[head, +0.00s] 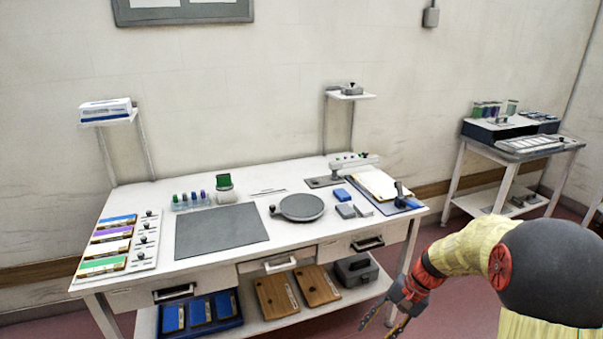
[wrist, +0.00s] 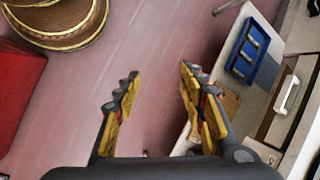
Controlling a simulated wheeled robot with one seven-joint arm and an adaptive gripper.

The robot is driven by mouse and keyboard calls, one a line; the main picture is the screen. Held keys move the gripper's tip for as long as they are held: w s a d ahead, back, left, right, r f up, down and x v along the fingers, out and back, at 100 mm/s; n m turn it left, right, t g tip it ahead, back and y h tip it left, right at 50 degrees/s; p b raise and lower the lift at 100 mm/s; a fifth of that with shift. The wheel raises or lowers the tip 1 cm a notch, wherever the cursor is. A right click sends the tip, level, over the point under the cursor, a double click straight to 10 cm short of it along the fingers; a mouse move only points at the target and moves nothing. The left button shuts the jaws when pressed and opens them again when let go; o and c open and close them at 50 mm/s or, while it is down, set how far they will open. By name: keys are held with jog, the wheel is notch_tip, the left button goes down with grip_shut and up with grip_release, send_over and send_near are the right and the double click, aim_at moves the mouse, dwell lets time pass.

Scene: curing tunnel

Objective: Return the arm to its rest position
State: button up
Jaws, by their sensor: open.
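My gripper (head: 379,325) hangs low at the right front of the white workbench (head: 257,249), off its right end, in the head view. In the wrist view my gripper (wrist: 158,88) shows its two yellow and dark fingers spread wide apart, with nothing between them but the reddish floor (wrist: 150,60). My arm (head: 465,250) reaches in from the right, with a cream sleeve and a red joint. No object is in the gripper's grasp.
The bench top bears a dark mat (head: 220,230), a round grey plate (head: 300,207) and a clipboard (head: 380,184). Its lower shelf holds a blue tray (head: 234,322) and wooden boxes (head: 318,284). A second table (head: 560,147) stands at the right. Floor between them is open.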

jog(key=s+d+r+n+t+h+p, duration=0.1)
jog(key=s+r+n+t+h, duration=0.15)
jog(key=s+r, duration=0.7)
jog(key=s+r+n+t+h+p, duration=0.1)
jog(key=s+r+n+h+p, duration=0.2)
jog(key=s+r, duration=0.65)
jog(key=s+a+r+n+t, duration=0.1)
jog(key=s+a+r+t, duration=0.1)
jog(key=s+r, duration=0.3)
jog(key=shift+a+r+n+t, duration=0.2)
jog(key=shift+r+n+t, duration=0.15)
